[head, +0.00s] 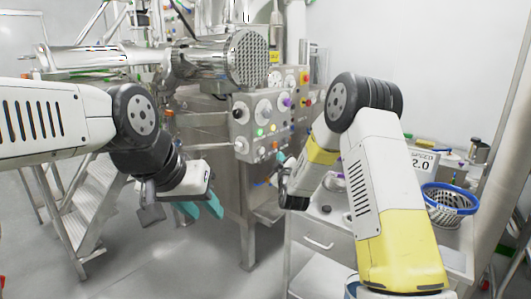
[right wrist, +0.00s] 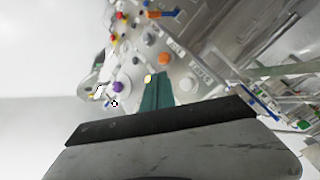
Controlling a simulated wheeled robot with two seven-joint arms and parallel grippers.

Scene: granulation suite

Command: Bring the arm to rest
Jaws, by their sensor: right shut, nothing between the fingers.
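My left arm comes in from the left, and its gripper (head: 201,207) hangs over the floor left of the machine cabinet. Its two teal fingers show a gap between them and hold nothing that I can see. My right arm, white and yellow, bends down on the right, and its gripper (head: 282,162) is in front of the control panel (head: 268,120). Only a little teal of its fingers shows there. In the right wrist view the teal fingers (right wrist: 156,92) are together and empty, pointing towards the panel. I cannot tell how far they are from it.
A steel machine with a perforated round end (head: 251,58) stands behind the panel. Metal steps (head: 88,205) are at the left. A steel bench (head: 318,238) at the right bears a blue-rimmed basket (head: 450,198) and a scale display (head: 424,162). Floor at lower centre is clear.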

